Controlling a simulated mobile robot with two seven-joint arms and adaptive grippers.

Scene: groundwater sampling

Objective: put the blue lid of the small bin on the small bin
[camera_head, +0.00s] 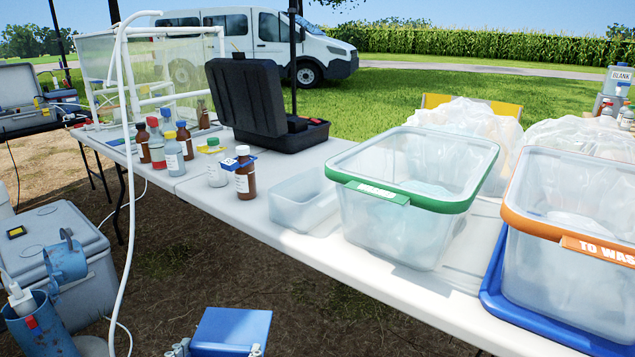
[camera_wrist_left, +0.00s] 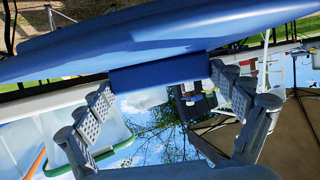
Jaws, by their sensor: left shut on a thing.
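The blue lid (camera_head: 232,328) shows at the bottom of the head view, below the level of the table top and in front of the table. My left gripper (camera_head: 214,351) is shut on it; only bits of the fingers show at the picture's lower edge. In the left wrist view, the lid (camera_wrist_left: 170,38) spans the top, and a blue tab on it sits between the two fingers of the gripper (camera_wrist_left: 160,82). The small bin (camera_head: 303,204) is a low, clear, open box on the white table, left of the green-rimmed bin. My right gripper is not in view.
The green-rimmed bin (camera_head: 400,200) stands close right of the small bin. An orange-rimmed bin (camera_head: 570,270) stands in a blue tray (camera_head: 494,292) farther right. A brown bottle (camera_head: 245,181) and other bottles stand to the left. A black case (camera_head: 255,105) lies open behind.

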